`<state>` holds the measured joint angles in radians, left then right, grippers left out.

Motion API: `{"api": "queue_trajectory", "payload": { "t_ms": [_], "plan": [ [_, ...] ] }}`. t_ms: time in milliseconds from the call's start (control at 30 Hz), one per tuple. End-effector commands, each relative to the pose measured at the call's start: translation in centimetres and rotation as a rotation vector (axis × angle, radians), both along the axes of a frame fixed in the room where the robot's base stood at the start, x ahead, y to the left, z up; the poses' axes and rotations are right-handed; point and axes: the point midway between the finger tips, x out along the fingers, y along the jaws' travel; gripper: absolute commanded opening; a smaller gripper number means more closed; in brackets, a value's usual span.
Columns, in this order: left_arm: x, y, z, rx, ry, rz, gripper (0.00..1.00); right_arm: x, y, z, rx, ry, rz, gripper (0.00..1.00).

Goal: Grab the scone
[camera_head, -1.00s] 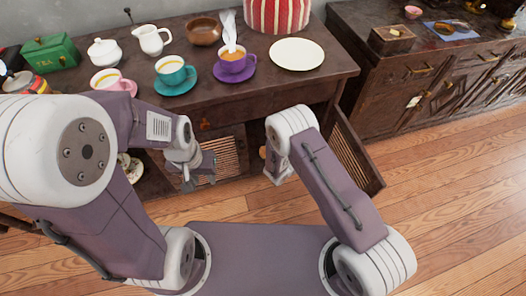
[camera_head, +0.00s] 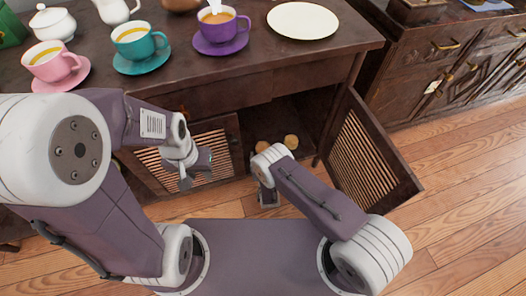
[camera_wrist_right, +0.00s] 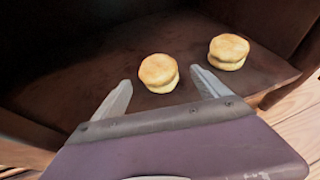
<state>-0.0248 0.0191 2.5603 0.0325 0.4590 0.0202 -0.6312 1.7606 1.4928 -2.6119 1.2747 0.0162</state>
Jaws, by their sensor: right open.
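Two round golden scones sit inside the open cabinet. In the right wrist view the nearer scone (camera_wrist_right: 158,72) lies just beyond and between my right gripper's fingertips (camera_wrist_right: 160,86), and the other scone (camera_wrist_right: 228,51) lies farther back to the right. In the head view they show small, one scone (camera_head: 291,141) clear and one scone (camera_head: 263,146) just above my right wrist. My right gripper (camera_head: 268,198) is open and empty in front of the cabinet opening. My left gripper (camera_head: 196,175) is in front of the slatted left door; its jaw state is unclear.
The right cabinet door (camera_head: 366,150) stands open beside my right arm, and the left slatted door (camera_head: 215,140) is at the left of the opening. Above, the tabletop (camera_head: 340,45) holds a pink cup, a teal cup (camera_head: 133,42), a purple cup (camera_head: 224,24) and a white plate (camera_head: 303,19).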

Motion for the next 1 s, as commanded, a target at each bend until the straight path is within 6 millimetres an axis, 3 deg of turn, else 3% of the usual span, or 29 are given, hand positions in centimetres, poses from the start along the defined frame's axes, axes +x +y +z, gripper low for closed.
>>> {"api": "queue_trajectory", "payload": {
  "t_ms": [300, 600, 667, 833, 867, 1000],
  "plan": [
    [0.0, 0.0, -4.3, 0.0, 0.0, 0.0, 0.33, 4.0, 0.5, -2.0, 0.002, -0.003, -0.003, 0.85],
    [0.0, 0.0, -4.3, 0.0, -0.001, 0.0, 0.33, 4.8, 0.6, -1.7, 0.001, 0.0, -0.001, 0.85],
    [0.0, 0.0, -4.3, 0.0, -0.001, 0.0, 0.33, 4.8, 0.6, -1.7, 0.001, 0.0, -0.001, 0.71],
    [0.0, 0.0, -4.3, 0.0, -0.001, 0.0, 0.33, 4.8, 0.6, -1.8, 0.001, 0.0, -0.001, 0.23],
    [0.0, 0.0, -4.3, 0.0, -0.001, 0.0, 0.33, 4.8, 0.6, -1.8, 0.001, 0.0, -0.001, 0.18],
    [0.0, 0.0, -4.3, 0.0, -0.001, 0.0, 0.33, 4.8, 0.6, -1.8, 0.001, 0.0, -0.001, 0.18]
  ]
}}
